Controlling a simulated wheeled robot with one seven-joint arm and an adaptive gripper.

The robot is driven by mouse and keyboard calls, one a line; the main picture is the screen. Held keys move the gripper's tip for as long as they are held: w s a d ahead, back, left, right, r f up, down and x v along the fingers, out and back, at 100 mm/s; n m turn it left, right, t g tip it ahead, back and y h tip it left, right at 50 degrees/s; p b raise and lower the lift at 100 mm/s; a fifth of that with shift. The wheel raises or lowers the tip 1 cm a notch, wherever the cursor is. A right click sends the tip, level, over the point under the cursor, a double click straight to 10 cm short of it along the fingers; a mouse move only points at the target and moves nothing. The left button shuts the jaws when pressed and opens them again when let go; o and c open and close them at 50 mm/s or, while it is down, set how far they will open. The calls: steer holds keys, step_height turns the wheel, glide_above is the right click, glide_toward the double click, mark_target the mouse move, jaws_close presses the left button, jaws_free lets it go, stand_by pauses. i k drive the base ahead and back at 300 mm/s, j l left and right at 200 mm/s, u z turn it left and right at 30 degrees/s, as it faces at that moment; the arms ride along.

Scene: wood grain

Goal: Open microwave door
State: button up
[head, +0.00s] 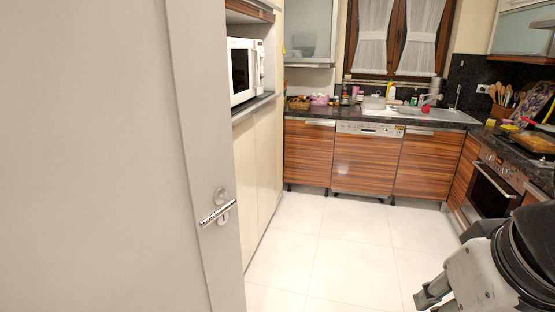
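The white microwave (246,70) sits in a shelf niche of the tall cream cabinet, left of the picture's middle. Its dark-windowed door is seen at a steep angle and looks shut. Part of my arm shows at the bottom right, with a grey end piece low in the picture. My gripper's fingers cannot be made out clearly, and it is far from the microwave across the floor.
A grey door (90,150) with a metal handle (217,212) fills the left side and stands close. The tiled floor (340,245) is clear. Wood-fronted cabinets (365,160) line the back, and an oven (490,190) is at the right.

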mark_target(240, 51)
steer(key=i, duration=1.95)
